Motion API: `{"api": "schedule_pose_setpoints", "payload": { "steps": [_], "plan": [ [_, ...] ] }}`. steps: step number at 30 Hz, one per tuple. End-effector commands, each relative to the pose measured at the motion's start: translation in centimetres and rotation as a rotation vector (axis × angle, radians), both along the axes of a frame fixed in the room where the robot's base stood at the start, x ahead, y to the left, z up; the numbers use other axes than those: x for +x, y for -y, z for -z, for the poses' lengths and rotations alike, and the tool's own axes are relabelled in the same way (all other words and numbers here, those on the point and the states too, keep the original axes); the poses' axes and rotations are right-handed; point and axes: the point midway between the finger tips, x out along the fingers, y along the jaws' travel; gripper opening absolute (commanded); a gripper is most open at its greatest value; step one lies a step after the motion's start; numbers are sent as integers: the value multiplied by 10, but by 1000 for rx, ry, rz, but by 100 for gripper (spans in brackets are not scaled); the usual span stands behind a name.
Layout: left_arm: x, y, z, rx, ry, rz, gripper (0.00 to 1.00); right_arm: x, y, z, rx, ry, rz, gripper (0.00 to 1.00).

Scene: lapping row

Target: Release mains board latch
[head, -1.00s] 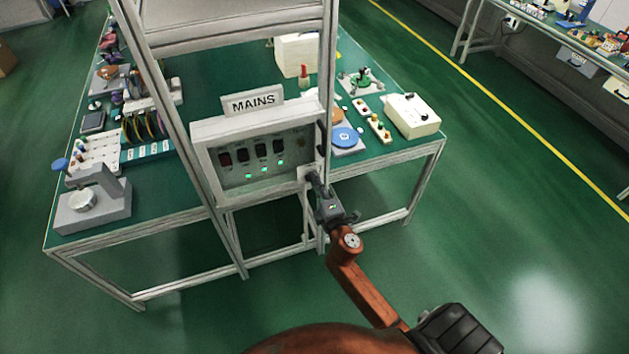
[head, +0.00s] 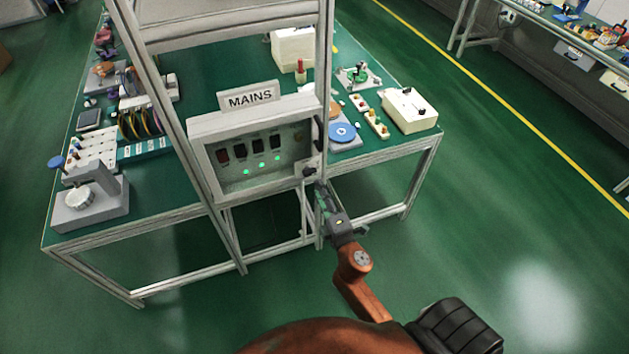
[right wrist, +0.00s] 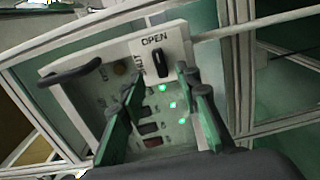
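The mains board (head: 200,128) is a pale box with a clear-looking front, under a MAINS sign (head: 250,97). Its latch is a dark knob (head: 310,171) on a white plate at the box's lower right corner. In the right wrist view, the latch knob (right wrist: 162,63) is a black bar with one end toward the word OPEN. My right gripper (head: 322,190) is just below the latch, apart from it. In the right wrist view, its two green-padded fingers (right wrist: 160,86) are spread with nothing between them. My left gripper is out of view.
The metal frame post (head: 325,100) rises beside the box. The green bench (head: 215,85) behind holds several devices. Open floor (head: 480,220) lies to the right.

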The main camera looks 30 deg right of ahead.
Motion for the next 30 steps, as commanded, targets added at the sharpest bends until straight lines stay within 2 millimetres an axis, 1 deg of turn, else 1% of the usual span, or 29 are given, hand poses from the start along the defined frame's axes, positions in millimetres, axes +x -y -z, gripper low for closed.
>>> {"api": "schedule_pose_setpoints", "payload": {
  "steps": [1, 3, 6, 9, 13, 27, 29, 30],
  "plan": [
    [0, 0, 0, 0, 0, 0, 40, -11, -2, 1, 4, -2, 2, 30],
    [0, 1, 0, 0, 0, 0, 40, -23, -5, 1, 3, -2, 3, 30],
    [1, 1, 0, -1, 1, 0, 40, -36, -8, 1, 3, -1, 2, 30],
    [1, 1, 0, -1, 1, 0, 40, -43, -10, 0, 0, -1, 1, 30],
    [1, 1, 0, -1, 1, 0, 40, -47, -11, 0, 0, 0, 1, 30],
    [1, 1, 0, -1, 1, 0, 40, -47, -11, 0, -1, 1, 1, 30],
    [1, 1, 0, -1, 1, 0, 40, -47, -11, 1, 2, -3, 0, 30],
    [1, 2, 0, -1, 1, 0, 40, -46, -11, 6, 9, -8, -1, 30]
  ]
}}
